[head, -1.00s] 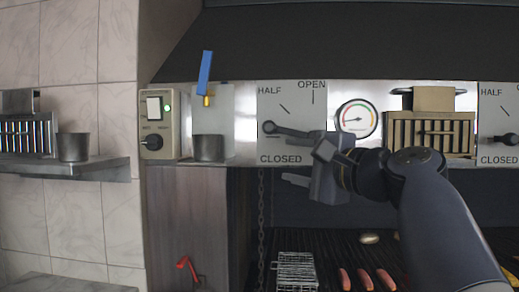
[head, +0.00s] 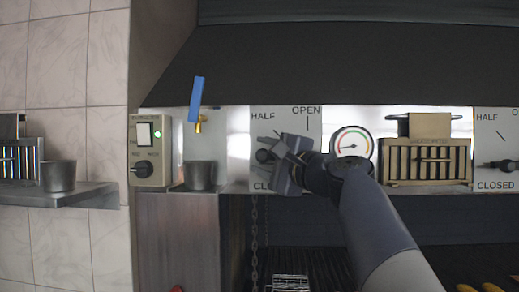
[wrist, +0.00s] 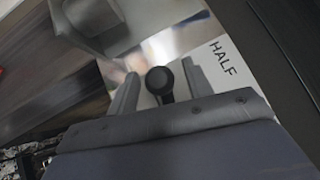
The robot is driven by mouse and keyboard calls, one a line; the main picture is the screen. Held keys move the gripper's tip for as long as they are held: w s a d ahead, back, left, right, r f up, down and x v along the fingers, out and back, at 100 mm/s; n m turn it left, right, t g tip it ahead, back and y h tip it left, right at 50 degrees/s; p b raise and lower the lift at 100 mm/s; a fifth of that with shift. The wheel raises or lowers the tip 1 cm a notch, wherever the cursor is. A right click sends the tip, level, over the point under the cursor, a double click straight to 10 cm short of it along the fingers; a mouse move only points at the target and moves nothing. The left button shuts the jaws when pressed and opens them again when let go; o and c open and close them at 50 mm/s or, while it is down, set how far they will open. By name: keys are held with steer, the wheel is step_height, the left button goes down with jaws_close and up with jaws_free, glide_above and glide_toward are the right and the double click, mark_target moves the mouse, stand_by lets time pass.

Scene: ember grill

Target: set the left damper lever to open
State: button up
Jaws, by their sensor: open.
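The left damper lever's round black knob (head: 263,156) shows at the left of its white plate (head: 310,135). The plate carries HALF at upper left, OPEN at top and CLOSED at the bottom, partly covered. The lever points left, to the closed side; my gripper hides most of its bar and its pivot. My gripper (head: 279,158) is in front of the plate, over the lever. In the wrist view, the knob (wrist: 159,82) shows between the two spread fingers of my gripper (wrist: 158,84), with visible gaps; contact cannot be told.
A round gauge (head: 351,143) and a slatted box (head: 426,160) are right of the plate. A second damper plate (head: 496,150) is at the far right. A metal cup (head: 200,175), a blue-handled tap (head: 197,98) and a switch box (head: 150,148) are left. The grill lies below.

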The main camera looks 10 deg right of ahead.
steer(key=shift+w+a, duration=0.15)
steer(key=shift+w, duration=0.05)
steer(key=shift+c, duration=0.6)
jaws_close()
